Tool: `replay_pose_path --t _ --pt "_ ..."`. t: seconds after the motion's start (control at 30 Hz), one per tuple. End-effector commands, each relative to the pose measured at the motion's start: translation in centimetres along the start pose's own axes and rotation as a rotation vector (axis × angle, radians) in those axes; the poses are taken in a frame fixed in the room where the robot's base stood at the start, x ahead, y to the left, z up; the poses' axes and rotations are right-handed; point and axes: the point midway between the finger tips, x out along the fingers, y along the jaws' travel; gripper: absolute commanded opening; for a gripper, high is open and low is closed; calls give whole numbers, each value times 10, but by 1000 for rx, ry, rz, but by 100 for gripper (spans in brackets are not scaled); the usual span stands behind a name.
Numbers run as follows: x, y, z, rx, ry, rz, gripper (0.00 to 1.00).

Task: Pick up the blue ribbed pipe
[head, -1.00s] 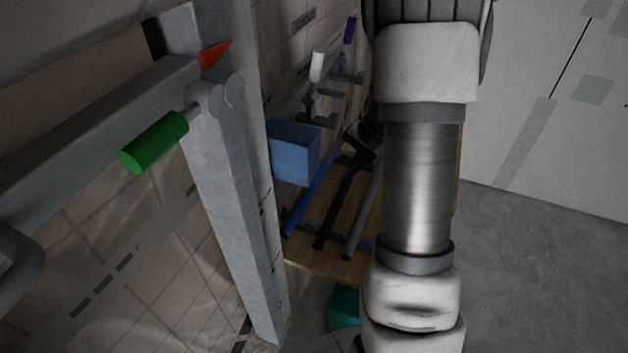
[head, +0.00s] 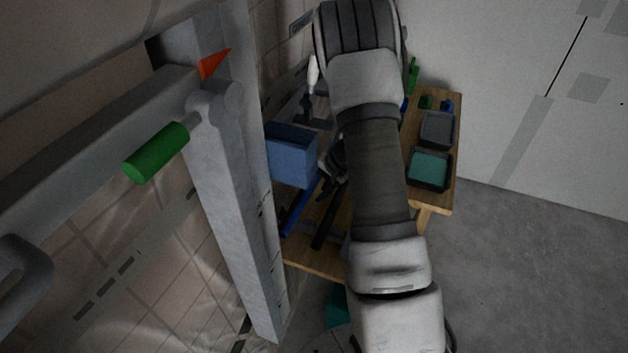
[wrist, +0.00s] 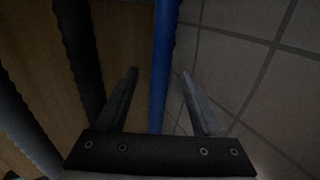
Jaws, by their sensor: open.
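The blue ribbed pipe (head: 298,207) lies on the wooden table near its left edge in the head view. In the wrist view the blue pipe (wrist: 161,60) runs lengthwise between the two fingers of my gripper (wrist: 158,75). I cannot tell how far the fingertips are above the pipe. In the head view my arm hides part of the table, and the gripper is mostly hidden close to the pipes.
A black pipe (wrist: 82,55) lies left of the blue one, with a grey pipe (wrist: 22,120) further left. A blue box (head: 292,155) stands by the wall. Trays (head: 430,170) sit at the table's right. A grey post (head: 232,200) with a green handle (head: 156,151) stands at left.

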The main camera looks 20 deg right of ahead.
Motion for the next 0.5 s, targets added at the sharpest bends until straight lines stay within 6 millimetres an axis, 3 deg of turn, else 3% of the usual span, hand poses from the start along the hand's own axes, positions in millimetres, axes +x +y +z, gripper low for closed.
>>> replay_pose_path --t 0.3,0.5 --pt "6 0 0 -1 1 -1 68" --pt "6 0 0 -1 1 -1 33"
